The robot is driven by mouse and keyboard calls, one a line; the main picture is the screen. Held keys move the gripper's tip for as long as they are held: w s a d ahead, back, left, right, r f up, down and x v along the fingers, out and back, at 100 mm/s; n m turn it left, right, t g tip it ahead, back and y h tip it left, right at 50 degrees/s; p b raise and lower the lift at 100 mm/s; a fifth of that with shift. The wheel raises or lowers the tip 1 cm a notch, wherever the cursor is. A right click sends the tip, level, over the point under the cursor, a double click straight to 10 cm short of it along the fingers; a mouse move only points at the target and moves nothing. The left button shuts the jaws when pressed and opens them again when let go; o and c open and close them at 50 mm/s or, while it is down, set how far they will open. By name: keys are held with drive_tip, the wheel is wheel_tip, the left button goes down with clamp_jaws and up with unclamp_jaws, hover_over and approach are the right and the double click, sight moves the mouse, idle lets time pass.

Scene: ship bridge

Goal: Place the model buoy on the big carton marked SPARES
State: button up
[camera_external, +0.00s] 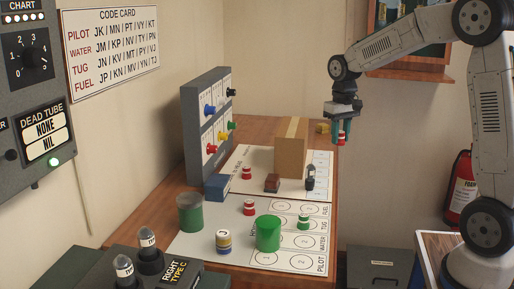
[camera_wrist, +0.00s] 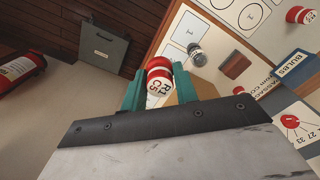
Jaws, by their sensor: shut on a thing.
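My gripper (camera_external: 343,121) is shut on a small red-and-white model buoy (camera_external: 341,137) and holds it in the air, to the right of the carton as seen in the external view. In the wrist view the buoy (camera_wrist: 159,82) sits between the green fingers and shows the letters R1 C5. The big tan carton (camera_external: 290,150) stands upright on the table, with tape down its top. I cannot read a SPARES mark on it. In the wrist view the carton is mostly hidden behind the gripper.
Other red-and-white pieces (camera_external: 249,207), green cylinders (camera_external: 268,233) and a switch panel (camera_external: 208,125) share the table. A fire extinguisher (camera_external: 461,188) stands right.

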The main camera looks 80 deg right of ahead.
wheel_tip(320, 180, up, 4)
drive_tip(key=d, duration=0.2)
hover_over(300, 133)
drive_tip(key=shift+d+f+n, duration=0.15)
drive_tip(key=shift+f+n, duration=0.25)
drive_tip(key=shift+f, duration=2)
drive_tip(key=shift+f, duration=0.1)
drive_tip(key=o, duration=0.9)
drive_tip(key=shift+o, duration=0.2)
